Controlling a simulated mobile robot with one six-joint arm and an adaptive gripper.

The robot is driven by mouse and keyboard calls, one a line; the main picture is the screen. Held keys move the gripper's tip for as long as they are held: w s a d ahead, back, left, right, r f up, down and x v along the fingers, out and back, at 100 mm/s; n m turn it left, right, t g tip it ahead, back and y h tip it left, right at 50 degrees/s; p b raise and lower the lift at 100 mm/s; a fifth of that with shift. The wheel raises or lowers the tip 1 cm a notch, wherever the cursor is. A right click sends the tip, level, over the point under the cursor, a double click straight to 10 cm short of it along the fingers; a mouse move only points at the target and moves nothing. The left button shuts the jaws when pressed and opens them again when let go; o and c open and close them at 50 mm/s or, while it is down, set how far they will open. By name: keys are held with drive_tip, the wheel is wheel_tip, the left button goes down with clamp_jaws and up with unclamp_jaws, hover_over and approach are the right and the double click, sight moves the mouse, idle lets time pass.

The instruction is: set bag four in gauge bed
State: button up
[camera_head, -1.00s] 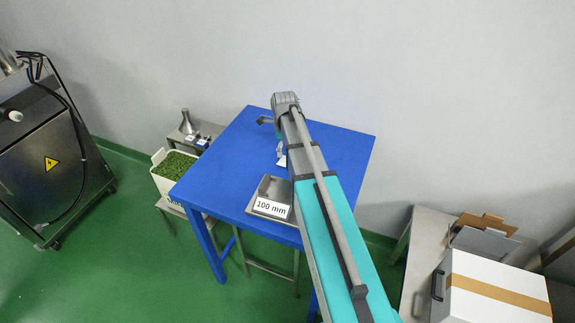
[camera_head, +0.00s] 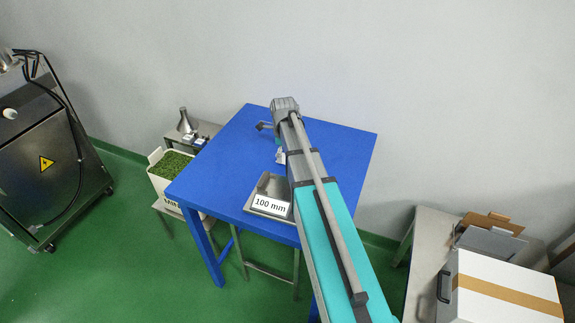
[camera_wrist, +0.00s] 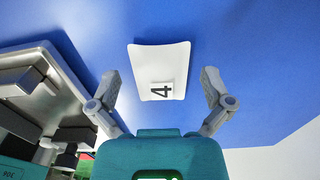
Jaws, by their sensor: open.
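Bag four, a white packet with a black "4" label (camera_wrist: 165,58), lies on the blue table (camera_wrist: 240,45) in the wrist view. My gripper (camera_wrist: 161,76) is open, with one finger on each side of the bag and clear gaps between. In the head view a small white piece of the bag (camera_head: 280,157) shows beside my arm, which hides most of my gripper. The gauge bed (camera_head: 272,187), a grey metal tray with a "100 mm" label, sits near the table's front edge and is partly covered by my arm. No bag shows in its visible part.
A metal tray-like edge (camera_wrist: 60,85) fills the left of the wrist view. A crate of green leaves (camera_head: 172,172) stands left of the table. A white box with a tan stripe (camera_head: 500,290) stands on a side table at right. The table's left part is clear.

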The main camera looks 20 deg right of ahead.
drive_tip(key=shift+f, duration=0.45)
idle(0.3)
drive_tip(key=c, duration=0.5)
drive_tip(key=shift+c, duration=0.2)
drive_tip(key=shift+r, duration=0.15)
drive_tip(key=shift+r+p, duration=0.85)
drive_tip(key=shift+r, duration=0.1)
drive_tip(key=s+a+r+p, duration=0.6)
drive_tip(key=s+r+p, duration=0.5)
drive_tip(key=s, duration=0.1)
drive_tip(key=shift+s+a, duration=0.2)
drive_tip(key=shift+a, duration=0.1)
